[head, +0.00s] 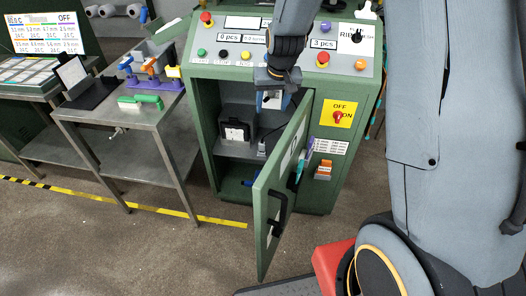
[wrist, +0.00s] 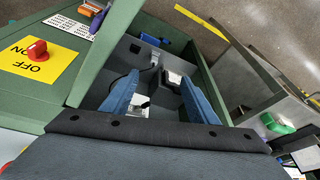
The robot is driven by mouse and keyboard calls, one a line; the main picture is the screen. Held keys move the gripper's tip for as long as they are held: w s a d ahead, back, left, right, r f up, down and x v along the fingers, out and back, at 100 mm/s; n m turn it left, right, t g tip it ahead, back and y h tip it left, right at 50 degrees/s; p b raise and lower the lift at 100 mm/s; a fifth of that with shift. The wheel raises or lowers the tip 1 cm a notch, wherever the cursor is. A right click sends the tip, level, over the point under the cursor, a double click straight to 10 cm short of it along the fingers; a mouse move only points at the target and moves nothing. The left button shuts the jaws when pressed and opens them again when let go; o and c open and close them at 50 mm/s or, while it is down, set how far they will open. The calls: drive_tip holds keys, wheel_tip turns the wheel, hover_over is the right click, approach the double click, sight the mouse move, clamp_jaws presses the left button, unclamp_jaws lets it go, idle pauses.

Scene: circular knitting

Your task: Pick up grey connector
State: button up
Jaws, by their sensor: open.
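The small grey connector (head: 262,148) appears to stand on the shelf inside the open green cabinet, just right of a black box. In the wrist view a small grey piece (wrist: 154,61) at the end of a dark cable looks like the same connector. My gripper (head: 273,104) is inside the upper cabinet opening, above the connector and apart from it. In the wrist view my gripper (wrist: 158,78) has its two blue fingers spread with nothing held between them. The connector shows just beyond the fingertips.
The black box (head: 237,133) with a white label stands close left of the connector. The green cabinet door (head: 283,190) hangs open on the right. A blue object (head: 249,183) lies lower in the cabinet. A metal table (head: 120,118) stands left.

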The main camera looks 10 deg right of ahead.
drive_tip(key=w+f+b, duration=0.6)
drive_tip(key=w+f, duration=0.5)
drive_tip(key=f, duration=0.5)
drive_tip(key=b, duration=0.6)
hover_over(262, 143)
drive_tip(key=s, duration=0.2)
drive_tip(key=shift+n+t, duration=0.4)
wheel_tip(262, 143, down, 14)
drive_tip(key=shift+f, duration=0.2)
drive_tip(key=shift+p+x, duration=0.4)
drive_tip(key=shift+x, duration=3.2)
drive_tip(key=shift+s+d, duration=0.1)
drive_tip(key=shift+d, duration=0.1)
drive_tip(key=shift+c, duration=0.2)
drive_tip(key=c, duration=1.2)
drive_tip(key=shift+o, duration=0.2)
drive_tip(key=shift+r, duration=0.1)
